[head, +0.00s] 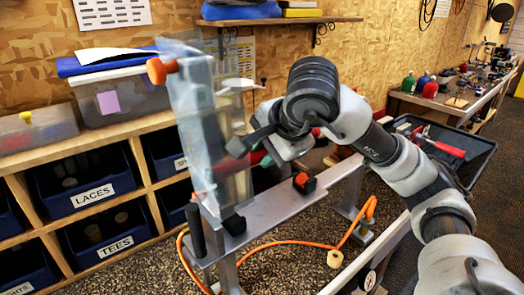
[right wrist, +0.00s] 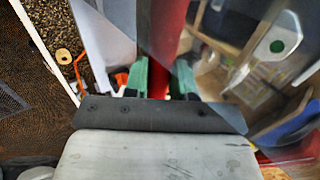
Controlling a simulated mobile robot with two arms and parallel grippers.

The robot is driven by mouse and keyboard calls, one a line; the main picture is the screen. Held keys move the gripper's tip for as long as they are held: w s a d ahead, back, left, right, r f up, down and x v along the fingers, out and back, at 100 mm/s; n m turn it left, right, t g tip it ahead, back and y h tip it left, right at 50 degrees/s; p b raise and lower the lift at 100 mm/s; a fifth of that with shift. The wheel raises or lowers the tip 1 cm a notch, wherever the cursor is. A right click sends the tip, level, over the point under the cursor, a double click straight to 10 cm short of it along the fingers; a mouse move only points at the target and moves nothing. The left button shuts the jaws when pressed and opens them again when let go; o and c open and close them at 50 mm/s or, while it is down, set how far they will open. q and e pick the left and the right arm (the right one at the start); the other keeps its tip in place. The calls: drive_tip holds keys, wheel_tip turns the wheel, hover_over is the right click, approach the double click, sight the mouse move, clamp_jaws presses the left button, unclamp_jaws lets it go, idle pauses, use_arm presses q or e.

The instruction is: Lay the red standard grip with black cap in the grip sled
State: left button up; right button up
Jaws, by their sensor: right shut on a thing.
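My right gripper (head: 262,150) reaches in from the right above the grey metal stand. In the right wrist view its green fingertips (right wrist: 162,78) are shut on a red grip (right wrist: 170,32). The red grip (head: 256,157) also shows partly beside the gripper in the head view, behind a clear panel. I cannot make out its black cap. The metal stand (head: 262,207) carries black blocks and an orange-and-black part (head: 304,182). I cannot tell for sure which part is the grip sled. The held grip is above the stand, apart from its top. My left gripper is out of view.
An orange hose (head: 310,243) runs below the stand. Cubbies with blue bins (head: 85,185) stand left. A dark tray (head: 478,150) with a red-handled tool (head: 442,147) is at right.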

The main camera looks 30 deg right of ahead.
drive_tip(key=shift+d, duration=0.2)
drive_tip(key=shift+a+f, duration=0.1)
drive_tip(key=shift+f, duration=0.05)
drive_tip(key=shift+a+f+b, duration=0.2)
drive_tip(key=shift+f+b, duration=0.4)
drive_tip(key=shift+b, duration=0.15)
wheel_tip(320, 180, down, 8)
drive_tip(key=b, duration=0.7)
drive_tip(key=shift+d+b, duration=0.1)
drive_tip(key=shift+b, duration=0.25)
drive_tip(key=o, duration=1)
